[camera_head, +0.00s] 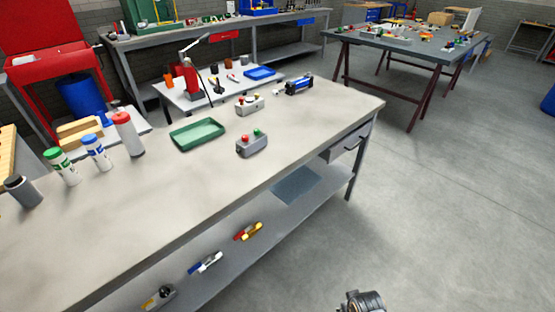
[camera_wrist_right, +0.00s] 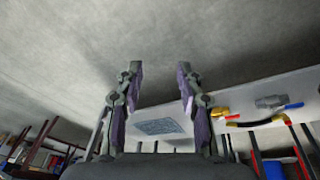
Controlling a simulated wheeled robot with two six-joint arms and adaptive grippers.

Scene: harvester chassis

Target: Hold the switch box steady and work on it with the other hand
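A grey switch box (camera_head: 251,146) with a red and a green button sits upright near the front edge of the workbench (camera_head: 330,110). A second, similar grey box (camera_head: 249,105) with a red and a light button stands behind it. My right gripper (camera_wrist_right: 159,72) is open and empty in its wrist view, its two fingers well apart. In the head view only a dark piece of my right arm shows at the bottom edge, away from the bench. My left gripper is not in view. Nothing touches either box.
A green tray (camera_head: 197,134) lies left of the near box. A blue-and-black tool (camera_head: 298,86) lies behind. Several bottles, including a red-capped one (camera_head: 128,134), stand left. A lower shelf (camera_head: 215,275) holds valves. The bench is clear right of the near box.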

